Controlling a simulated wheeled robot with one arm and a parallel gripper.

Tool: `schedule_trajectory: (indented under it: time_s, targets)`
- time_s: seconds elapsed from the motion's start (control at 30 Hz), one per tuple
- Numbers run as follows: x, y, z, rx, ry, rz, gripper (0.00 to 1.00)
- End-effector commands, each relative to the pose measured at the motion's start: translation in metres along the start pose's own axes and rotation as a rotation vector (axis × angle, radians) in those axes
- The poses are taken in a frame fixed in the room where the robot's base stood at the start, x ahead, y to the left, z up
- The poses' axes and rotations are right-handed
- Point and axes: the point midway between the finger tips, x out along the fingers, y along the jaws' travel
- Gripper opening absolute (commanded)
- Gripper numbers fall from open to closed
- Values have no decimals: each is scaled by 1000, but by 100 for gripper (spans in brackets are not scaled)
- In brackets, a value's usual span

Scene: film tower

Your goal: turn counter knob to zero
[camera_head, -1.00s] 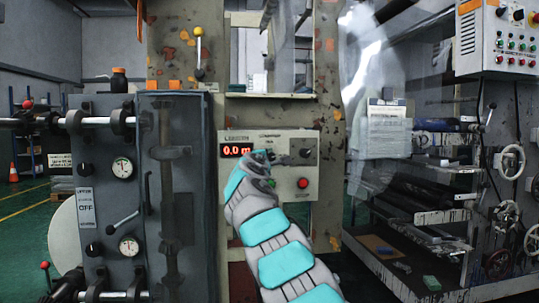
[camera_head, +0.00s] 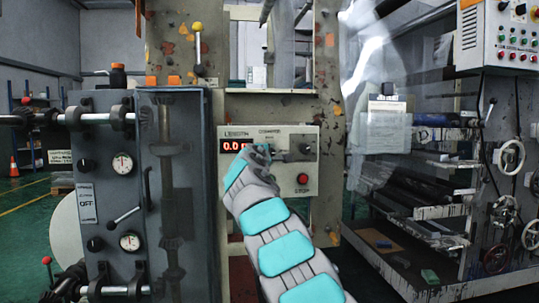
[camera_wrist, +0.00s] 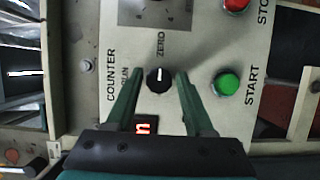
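The counter knob (camera_wrist: 159,80) is a small round black knob on a cream panel in the wrist view. Its white mark points up the picture, toward the word ZERO; another word, partly covered, lies to its left. My gripper (camera_wrist: 158,73) is open, with one dark green finger on each side of the knob and a gap showing on both sides. In the head view my arm hides the knob. The red digital display (camera_head: 231,145) there begins with 0, and my gripper (camera_head: 257,153) covers its right end.
A green START button (camera_wrist: 227,82) sits close to the right finger in the wrist view. A red STOP button (camera_head: 302,179) and a grey dial (camera_head: 304,149) are on the same control box. A grey machine cabinet (camera_head: 107,200) stands to the left.

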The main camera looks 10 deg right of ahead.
Motion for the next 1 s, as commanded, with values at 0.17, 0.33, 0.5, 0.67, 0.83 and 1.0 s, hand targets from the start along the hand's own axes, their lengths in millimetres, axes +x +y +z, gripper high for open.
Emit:
schedule_trajectory:
  time_s: [0.17, 0.33, 0.5, 0.67, 0.83, 1.0]
  targets:
    - [0, 0, -1, -1, 2, 1, 72]
    - [-1, 0, -1, -1, 2, 1, 72]
    - [-3, 0, -2, -1, 3, 2, 72]
    - [-13, 0, -2, -4, 2, 2, 72]
    - [-28, 0, 0, -2, 1, 3, 72]
    - [-46, 1, -1, -4, 2, 4, 72]
